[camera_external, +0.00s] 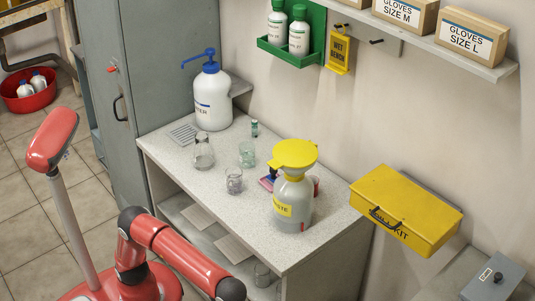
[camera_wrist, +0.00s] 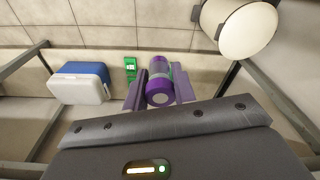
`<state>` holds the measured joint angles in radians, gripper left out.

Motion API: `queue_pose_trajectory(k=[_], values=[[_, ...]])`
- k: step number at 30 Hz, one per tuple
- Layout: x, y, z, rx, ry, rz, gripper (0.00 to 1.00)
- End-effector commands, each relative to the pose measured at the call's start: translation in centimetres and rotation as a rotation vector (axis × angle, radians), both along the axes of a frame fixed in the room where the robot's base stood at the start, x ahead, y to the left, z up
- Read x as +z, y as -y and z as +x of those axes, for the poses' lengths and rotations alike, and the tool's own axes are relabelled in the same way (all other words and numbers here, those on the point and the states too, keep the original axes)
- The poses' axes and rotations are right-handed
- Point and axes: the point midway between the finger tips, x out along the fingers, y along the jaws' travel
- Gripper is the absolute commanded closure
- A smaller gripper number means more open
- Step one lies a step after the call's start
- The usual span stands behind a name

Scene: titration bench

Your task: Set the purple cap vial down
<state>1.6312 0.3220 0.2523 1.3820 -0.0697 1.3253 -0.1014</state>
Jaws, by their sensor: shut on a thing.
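The purple cap vial (camera_wrist: 159,69) shows in the wrist view between the two fingers of my gripper (camera_wrist: 158,88). One purple end faces the camera, with a paler band behind it. The fingers are shut on it from left and right. In the outside view only my red arm shows at the bottom, and neither my gripper nor the held vial is visible. What lies directly beneath the vial cannot be told.
The wrist view shows a blue-and-white box (camera_wrist: 80,82), a green object (camera_wrist: 130,70) and a pale cylinder (camera_wrist: 240,27).

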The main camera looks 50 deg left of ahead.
Motion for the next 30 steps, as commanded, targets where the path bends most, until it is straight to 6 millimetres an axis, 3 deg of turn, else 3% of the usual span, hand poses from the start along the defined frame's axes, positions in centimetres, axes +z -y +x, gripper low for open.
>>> queue_pose_trajectory(k=[1, 3, 8, 12, 18, 24, 26, 30], values=[[0.9, -0.9, 2.9, 0.037, 0.000, -0.004, 0.96], [2.3, -2.3, 6.3, 0.077, 0.000, -0.005, 0.96], [5.2, -6.5, 13.5, 0.168, -0.002, -0.003, 0.96], [7.8, -11.3, 18.9, 0.249, 0.000, -0.005, 0.96], [11.4, -19.6, 24.9, 0.367, 0.001, -0.004, 0.96], [14.3, -27.4, 28.1, 0.468, 0.003, -0.002, 0.96], [14.4, -29.3, 29.8, 0.575, -0.001, 0.002, 0.96], [14.5, -35.0, 33.3, 0.838, -0.001, 0.004, 0.96]])
